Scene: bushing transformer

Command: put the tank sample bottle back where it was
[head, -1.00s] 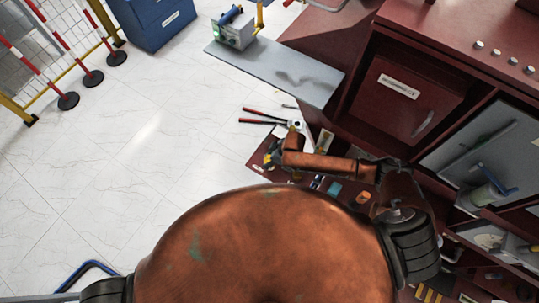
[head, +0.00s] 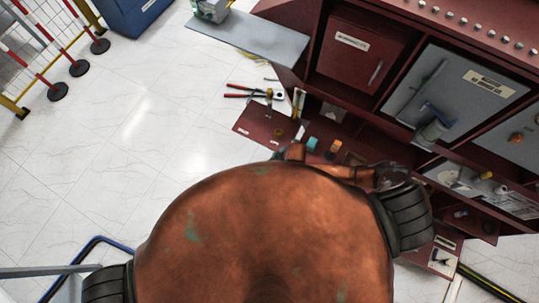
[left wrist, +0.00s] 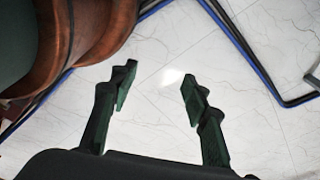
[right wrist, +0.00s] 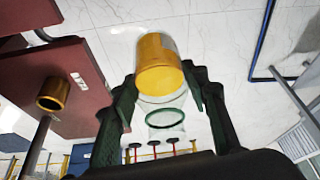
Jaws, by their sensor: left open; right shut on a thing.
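The tank sample bottle (right wrist: 162,85) shows in the right wrist view as a clear container with a yellow end and a green ring inside its clear part. My right gripper (right wrist: 160,82) is shut on it, with one finger on each side. In the head view my own body hides most of the right gripper, and I cannot make out the bottle. My left gripper (left wrist: 155,85) is open and empty above the white floor in the left wrist view. The bottle's former place cannot be told from these frames.
A dark red cabinet (head: 312,60) with shelves fills the right of the head view. A low red panel (head: 262,124) and red-handled pliers (head: 250,90) lie by it. A grey shelf (head: 255,35) juts out. A brass cup (right wrist: 52,95) is left of the bottle.

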